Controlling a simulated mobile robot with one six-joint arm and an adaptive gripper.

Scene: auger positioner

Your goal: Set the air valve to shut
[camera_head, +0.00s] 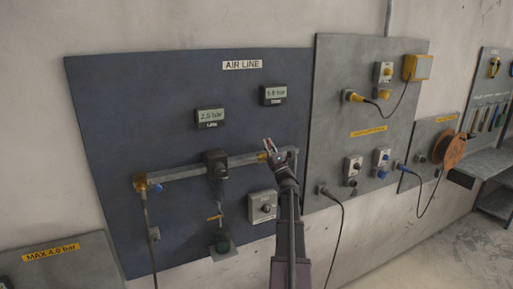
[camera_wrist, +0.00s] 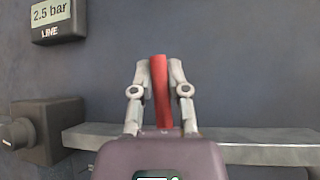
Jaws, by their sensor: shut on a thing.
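The air valve's red lever (camera_wrist: 159,90) stands upright in the wrist view, at right angles to the grey pipe (camera_wrist: 275,153). My gripper (camera_wrist: 160,68) is shut on the lever, one finger on each side. In the head view my gripper (camera_head: 269,146) is at the right part of the pipe (camera_head: 185,172), on the blue AIR LINE panel (camera_head: 150,100). A brass fitting (camera_head: 262,156) shows just left of it. The valve body is hidden behind my gripper.
The LINE display (camera_head: 210,117) reads 2.5 bar; another display (camera_head: 273,95) hangs at upper right. A dark regulator with a knob (camera_head: 216,163) sits on the pipe to the left. A grey knob box (camera_head: 262,206) is below. A grey panel (camera_head: 330,70) adjoins at right.

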